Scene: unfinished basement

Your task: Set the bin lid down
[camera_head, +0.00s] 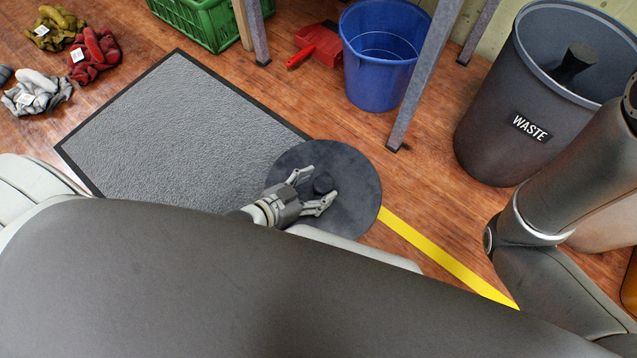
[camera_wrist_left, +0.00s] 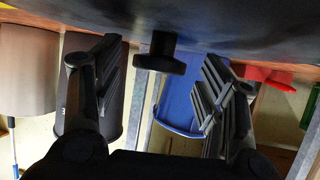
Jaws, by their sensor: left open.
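The bin lid (camera_head: 352,205) is a dark grey disc with a black knob (camera_head: 323,184) at its middle. It appears to lie flat on the floor, over the near right part of the grey mat and the end of the yellow strip. My left gripper (camera_head: 318,188) is open, its fingers on either side of the knob with gaps. In the left wrist view the knob (camera_wrist_left: 160,55) shows between the spread fingers (camera_wrist_left: 160,75), apart from both. The grey bin marked WASTE (camera_head: 490,105) stands upright and uncovered at the right. My right gripper is not seen.
A blue bucket (camera_head: 382,60) and a red dustpan (camera_head: 318,45) stand beyond the lid by grey legs (camera_head: 425,75). A green crate (camera_head: 208,20) is at the back. Gloves (camera_head: 95,52) lie at the far left. The grey mat (camera_head: 180,130) is otherwise bare.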

